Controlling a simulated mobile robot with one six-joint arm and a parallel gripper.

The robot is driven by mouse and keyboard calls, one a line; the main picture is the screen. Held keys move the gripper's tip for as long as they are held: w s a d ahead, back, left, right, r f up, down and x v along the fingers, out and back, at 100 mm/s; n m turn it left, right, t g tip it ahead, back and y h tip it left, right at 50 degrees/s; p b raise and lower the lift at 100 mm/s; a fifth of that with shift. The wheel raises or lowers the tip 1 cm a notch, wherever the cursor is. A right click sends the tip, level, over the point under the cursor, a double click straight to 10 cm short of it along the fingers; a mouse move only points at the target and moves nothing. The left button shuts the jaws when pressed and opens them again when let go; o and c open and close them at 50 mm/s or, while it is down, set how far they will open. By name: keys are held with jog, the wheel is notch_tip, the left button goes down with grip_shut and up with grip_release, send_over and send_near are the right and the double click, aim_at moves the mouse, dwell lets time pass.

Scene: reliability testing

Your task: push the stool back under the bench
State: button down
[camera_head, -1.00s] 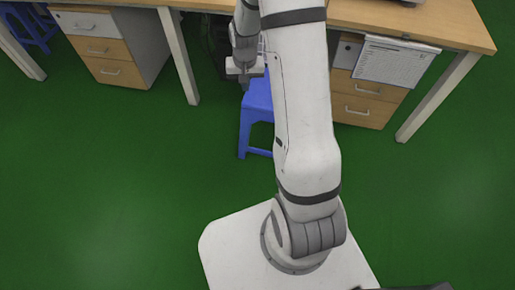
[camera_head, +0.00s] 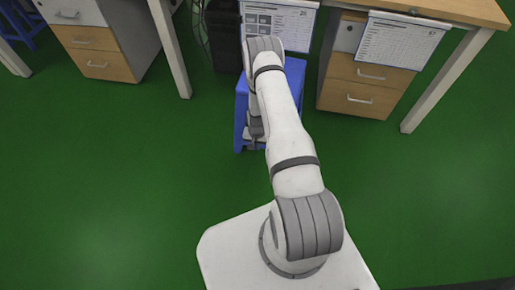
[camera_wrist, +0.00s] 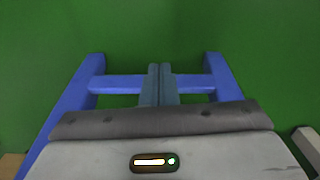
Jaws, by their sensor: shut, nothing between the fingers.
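The blue stool (camera_head: 241,107) stands upright at the opening between the two drawer units, with my arm hiding much of it. Its legs (camera_wrist: 222,77) and crossbar (camera_wrist: 115,84) show in the wrist view. The bench top (camera_head: 450,8) shows at the upper right; most of it is out of view. My gripper (camera_wrist: 161,70) is shut and empty, pointing down between two stool legs, in front of the crossbar in the picture. In the head view my arm partly hides the gripper; contact with the stool cannot be told.
Drawer units stand left (camera_head: 97,40) and right (camera_head: 365,75) of the opening. A black case (camera_head: 223,40) and cables are behind the stool. Printed sheets (camera_head: 400,40) hang from the bench edge. Bench legs (camera_head: 440,80) flank the area. The green floor in front is clear.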

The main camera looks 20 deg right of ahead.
jog(key=w+d+f+b, duration=0.2)
jog(key=w+f+b, duration=0.1)
jog(key=f, duration=0.6)
jog(key=shift+w+b, duration=0.2)
jog(key=shift+b, duration=0.4)
jog(key=shift+d+f, duration=0.1)
